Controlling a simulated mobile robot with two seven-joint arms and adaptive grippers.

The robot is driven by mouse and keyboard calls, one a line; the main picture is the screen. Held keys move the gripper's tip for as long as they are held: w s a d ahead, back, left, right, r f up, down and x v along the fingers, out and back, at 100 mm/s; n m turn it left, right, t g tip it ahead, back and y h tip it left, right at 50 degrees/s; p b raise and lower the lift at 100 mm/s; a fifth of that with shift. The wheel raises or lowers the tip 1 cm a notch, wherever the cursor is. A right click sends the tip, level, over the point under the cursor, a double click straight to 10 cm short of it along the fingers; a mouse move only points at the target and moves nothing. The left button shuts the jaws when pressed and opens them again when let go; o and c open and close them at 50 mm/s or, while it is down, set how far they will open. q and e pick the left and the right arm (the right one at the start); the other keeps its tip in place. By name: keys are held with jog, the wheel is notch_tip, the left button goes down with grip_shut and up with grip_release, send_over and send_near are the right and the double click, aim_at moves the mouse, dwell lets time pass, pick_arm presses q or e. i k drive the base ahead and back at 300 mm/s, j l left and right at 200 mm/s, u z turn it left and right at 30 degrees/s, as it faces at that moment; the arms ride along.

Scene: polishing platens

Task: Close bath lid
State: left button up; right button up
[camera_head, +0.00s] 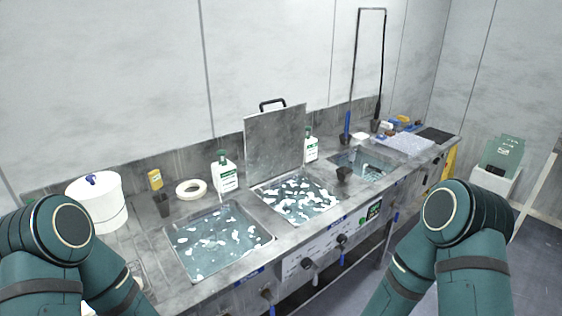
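The bath lid (275,145) is a grey metal plate with a black handle (272,104) on its top edge. It stands open and upright behind the middle bath (297,198), which is filled with liquid and white floating pieces. My two teal arms come in at the lower left and lower right corners. Both arms stay in front of the bench, apart from the lid. Neither gripper shows in this view.
A left bath (218,241) and a smaller right basin (362,166) flank the middle bath. White bottles (225,177) (310,149) stand near the lid on both sides. A white bucket (97,203), tape roll (189,189) and dark cup (344,174) also stand on the bench.

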aim_at(274, 139)
jog(key=i+l+u, duration=0.3)
jog(key=l, duration=0.3)
jog(key=i+l+u, duration=0.3)
jog(key=l, duration=0.35)
